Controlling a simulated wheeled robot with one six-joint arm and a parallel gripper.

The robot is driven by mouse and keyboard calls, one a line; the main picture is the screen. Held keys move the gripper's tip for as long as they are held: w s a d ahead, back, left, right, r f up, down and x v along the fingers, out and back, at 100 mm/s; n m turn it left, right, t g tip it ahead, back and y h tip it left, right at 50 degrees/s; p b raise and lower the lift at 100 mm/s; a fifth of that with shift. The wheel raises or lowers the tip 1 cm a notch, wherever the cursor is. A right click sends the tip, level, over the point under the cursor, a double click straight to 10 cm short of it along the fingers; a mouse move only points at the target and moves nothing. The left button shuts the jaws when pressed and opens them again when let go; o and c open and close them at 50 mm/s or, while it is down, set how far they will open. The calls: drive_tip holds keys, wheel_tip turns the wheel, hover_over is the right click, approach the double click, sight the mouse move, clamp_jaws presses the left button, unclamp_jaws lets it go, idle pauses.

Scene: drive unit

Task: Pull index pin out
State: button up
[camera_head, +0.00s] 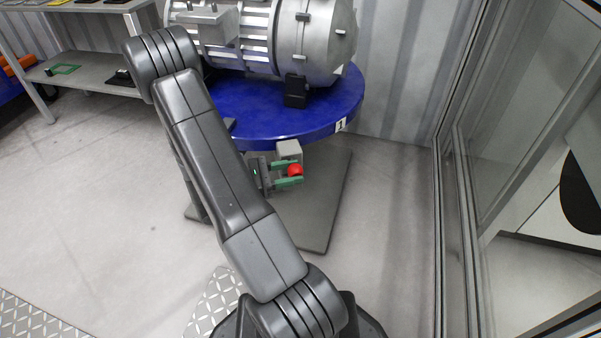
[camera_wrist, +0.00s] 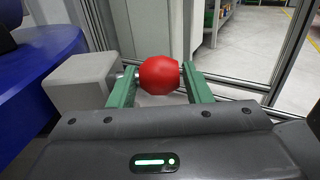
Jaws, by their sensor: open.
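The index pin has a round red knob (camera_head: 295,170) in front of a grey block (camera_head: 289,150) under the rim of the blue round table (camera_head: 270,130). In the wrist view the red knob (camera_wrist: 159,75) sits between the two green fingers of my gripper (camera_wrist: 158,84), with a short metal shaft at its left side. The grey block (camera_wrist: 82,84) is to the left of the fingers. My gripper (camera_head: 290,174) is open around the knob. Whether either finger touches the knob is hard to tell.
A large grey motor-like drive unit (camera_head: 265,35) rests on the blue table above my gripper. A glass partition with a metal frame (camera_head: 450,200) stands at the right. A shelf (camera_head: 85,72) is at the back left. The floor (camera_head: 100,200) at the left is clear.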

drive_tip(key=shift+x, duration=1.45)
clamp_jaws()
drive_tip(key=s, duration=0.3)
drive_tip(key=shift+s+d, duration=0.15)
drive_tip(key=shift+d, duration=0.25)
